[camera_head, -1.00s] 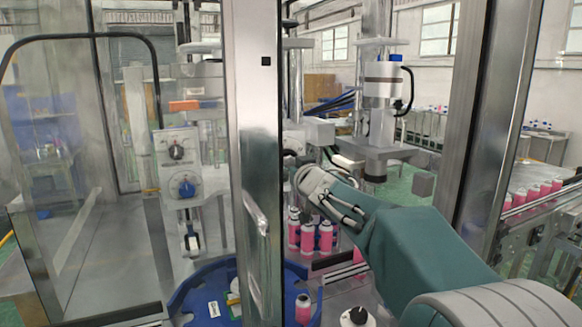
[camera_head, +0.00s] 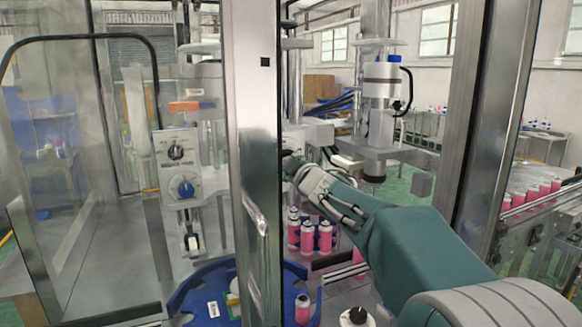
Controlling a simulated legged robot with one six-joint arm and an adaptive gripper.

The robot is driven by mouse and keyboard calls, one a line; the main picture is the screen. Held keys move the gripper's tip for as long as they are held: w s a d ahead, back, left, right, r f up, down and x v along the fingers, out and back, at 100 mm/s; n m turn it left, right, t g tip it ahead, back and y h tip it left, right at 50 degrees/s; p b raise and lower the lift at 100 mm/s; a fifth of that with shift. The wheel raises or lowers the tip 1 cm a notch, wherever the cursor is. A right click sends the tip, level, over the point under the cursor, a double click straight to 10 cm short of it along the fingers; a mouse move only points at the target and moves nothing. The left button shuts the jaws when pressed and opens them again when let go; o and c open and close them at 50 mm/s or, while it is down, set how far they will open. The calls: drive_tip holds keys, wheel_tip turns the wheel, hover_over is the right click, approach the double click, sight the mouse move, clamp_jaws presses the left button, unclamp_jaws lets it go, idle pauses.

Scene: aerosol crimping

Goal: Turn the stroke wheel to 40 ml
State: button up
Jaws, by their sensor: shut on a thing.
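My gripper (camera_head: 294,168) reaches from the lower right to just behind the right edge of the front metal post. It is shut on a small dark round part there, which appears to be the stroke wheel (camera_head: 288,161). The wheel is mostly hidden by the gripper and the post. Its scale and any ml reading cannot be made out. A panel (camera_head: 166,140) left of the post carries a black knob (camera_head: 176,152) and a blue knob (camera_head: 186,189), both apart from my gripper.
The metal post (camera_head: 256,130) stands close on the left of my gripper. Pink cans (camera_head: 307,236) stand below it. A blue round table (camera_head: 205,280) lies at the lower left. A conveyor (camera_head: 540,215) with pink cans runs at the right.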

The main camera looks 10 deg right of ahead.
drive_tip(key=shift+w+n, duration=0.15)
drive_tip(key=shift+n, duration=0.15)
idle(0.4)
drive_tip(key=o, duration=1.2)
drive_tip(key=shift+w, duration=0.15)
drive_tip(key=shift+c, duration=0.2)
drive_tip(key=shift+w+a+f, duration=0.1)
drive_tip(key=shift+w+f, duration=0.05)
drive_tip(key=s+d, duration=0.2)
drive_tip(key=s, duration=0.9)
drive_tip(key=shift+s, duration=0.4)
drive_tip(key=shift+d, duration=0.15)
